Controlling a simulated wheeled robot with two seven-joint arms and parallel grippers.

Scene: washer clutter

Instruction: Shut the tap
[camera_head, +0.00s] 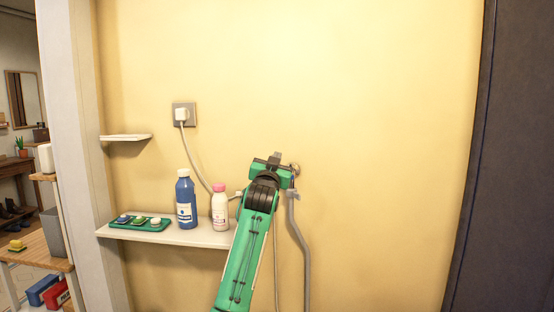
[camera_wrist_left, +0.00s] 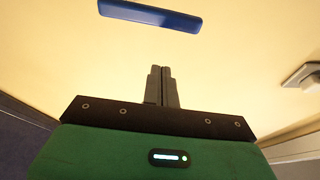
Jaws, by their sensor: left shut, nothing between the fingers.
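The tap (camera_head: 295,168) is a small grey metal fitting on the yellow wall, mostly hidden behind my left gripper (camera_head: 277,156) in the head view. A grey hose hangs below it. In the left wrist view a blue bar (camera_wrist_left: 150,15), which looks like the tap's lever handle, lies beyond the fingertips and apart from them in the picture. My left gripper (camera_wrist_left: 161,70) is shut and empty, its two fingers together. Whether it touches the tap in the head view I cannot tell. My right gripper is in neither view.
A white shelf (camera_head: 190,235) left of my arm holds a blue bottle (camera_head: 186,203), a white bottle with a pink cap (camera_head: 220,207) and a green tray (camera_head: 120,226). A socket with a plug (camera_head: 183,114) and a small shelf (camera_head: 125,137) are above. The wall to the right is bare up to a dark panel (camera_head: 515,160).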

